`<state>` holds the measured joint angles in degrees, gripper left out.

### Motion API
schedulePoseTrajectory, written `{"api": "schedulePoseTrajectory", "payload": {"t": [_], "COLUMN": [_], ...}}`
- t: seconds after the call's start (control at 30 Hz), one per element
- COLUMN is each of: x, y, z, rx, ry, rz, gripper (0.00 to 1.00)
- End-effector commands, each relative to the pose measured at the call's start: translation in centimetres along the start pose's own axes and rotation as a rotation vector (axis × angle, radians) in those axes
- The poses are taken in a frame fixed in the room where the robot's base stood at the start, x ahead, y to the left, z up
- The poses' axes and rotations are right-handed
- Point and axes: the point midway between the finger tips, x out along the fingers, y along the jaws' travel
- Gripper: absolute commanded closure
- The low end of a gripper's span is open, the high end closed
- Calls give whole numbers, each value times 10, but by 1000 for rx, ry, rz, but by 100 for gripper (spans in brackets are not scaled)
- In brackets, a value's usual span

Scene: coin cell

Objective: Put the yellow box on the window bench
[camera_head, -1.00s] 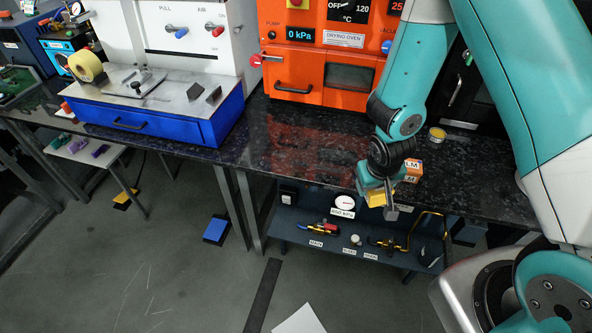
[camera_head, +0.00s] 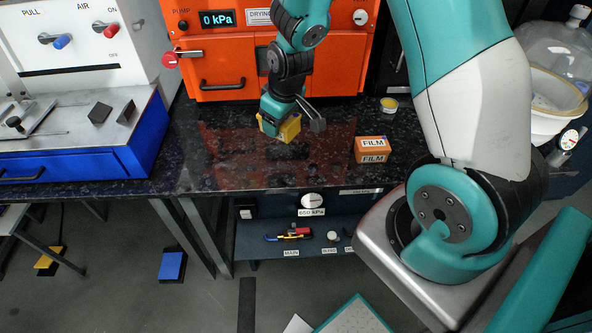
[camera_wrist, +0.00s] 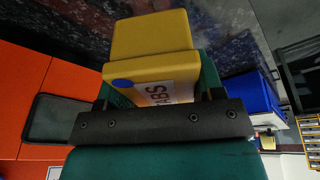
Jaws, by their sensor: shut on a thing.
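My gripper (camera_head: 283,118) is shut on the yellow box (camera_head: 289,130), over the dark speckled bench top (camera_head: 222,165) in front of the orange oven. Part of the box is hidden by my gripper in the head view. In the wrist view the yellow box (camera_wrist: 150,45) is held between the jaws, with a blue dot and a partly hidden label ending in "ABS". I cannot tell whether the box touches the bench top. No bench can be made out as the window bench.
The orange drying oven (camera_head: 219,64) stands behind my gripper. An orange "FILM" box (camera_head: 371,143) and a small yellow-lidded tin (camera_head: 389,105) are to the right. A white and blue machine (camera_head: 75,158) is left. Bench top near the front edge is clear.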

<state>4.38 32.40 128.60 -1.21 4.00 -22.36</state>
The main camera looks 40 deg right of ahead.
Motion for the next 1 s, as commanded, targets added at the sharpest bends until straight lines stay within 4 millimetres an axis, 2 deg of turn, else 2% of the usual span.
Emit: {"api": "schedulePoseTrajectory", "payload": {"t": [0.03,0.2,0.4,0.5,0.57,0.63,1.0], "x": [7,-33,-66,-66,-59,-42,56], "y": [14,42,55,56,54,52,43], "z": [-3,-4,4,7,10,14,39], "rx": [-68,-374,-586,-623,-630,-632,-629], "ry": [22,33,30,27,25,23,22], "rz": [-20,-131,-211,-229,-234,-238,-237], "gripper": [64,64,64,64,64,64,64]}}
